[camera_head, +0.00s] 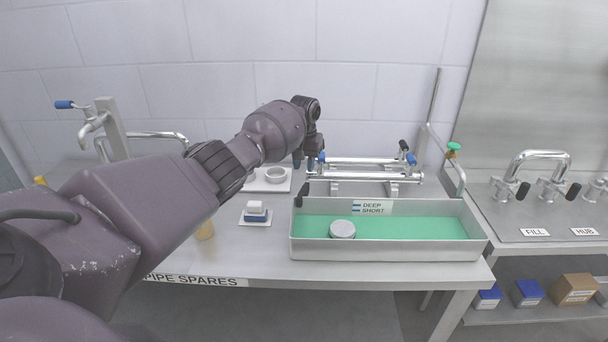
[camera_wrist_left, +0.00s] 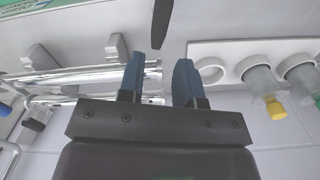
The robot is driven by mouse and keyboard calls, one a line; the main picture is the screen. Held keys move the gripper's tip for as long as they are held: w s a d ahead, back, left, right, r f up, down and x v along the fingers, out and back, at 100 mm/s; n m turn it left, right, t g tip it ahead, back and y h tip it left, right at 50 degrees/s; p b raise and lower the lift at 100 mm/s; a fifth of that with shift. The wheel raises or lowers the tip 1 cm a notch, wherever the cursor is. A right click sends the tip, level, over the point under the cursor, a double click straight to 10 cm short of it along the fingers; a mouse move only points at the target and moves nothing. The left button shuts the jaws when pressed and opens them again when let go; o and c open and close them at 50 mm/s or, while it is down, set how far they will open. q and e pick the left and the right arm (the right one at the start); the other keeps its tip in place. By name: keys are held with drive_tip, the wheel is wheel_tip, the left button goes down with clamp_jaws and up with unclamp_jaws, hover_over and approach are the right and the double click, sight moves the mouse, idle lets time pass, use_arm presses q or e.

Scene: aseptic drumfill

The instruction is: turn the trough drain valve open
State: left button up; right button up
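The grey trough (camera_head: 390,252) with a green floor stands on the bench. A dark lever (camera_head: 313,215), which looks like its drain valve handle, sits at the trough's left end. My left gripper (camera_head: 304,163) points down above and behind that lever, and my wrist hides part of the area. In the left wrist view, the dark lever (camera_wrist_left: 160,22) hangs in from the top, and its tip lies between the lines of my blue fingertips (camera_wrist_left: 160,62). The fingers are apart with nothing between them. I cannot tell the depth gap to the lever. My right gripper is out of view.
Steel pipes (camera_head: 365,177) with blue and black ends lie on stands behind the trough. A round grey cap (camera_head: 342,229) is in the trough. A green-handled pipe (camera_head: 453,150) rises at right.

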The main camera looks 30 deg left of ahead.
use_arm(q)
drive_tip(key=shift+r, duration=1.25)
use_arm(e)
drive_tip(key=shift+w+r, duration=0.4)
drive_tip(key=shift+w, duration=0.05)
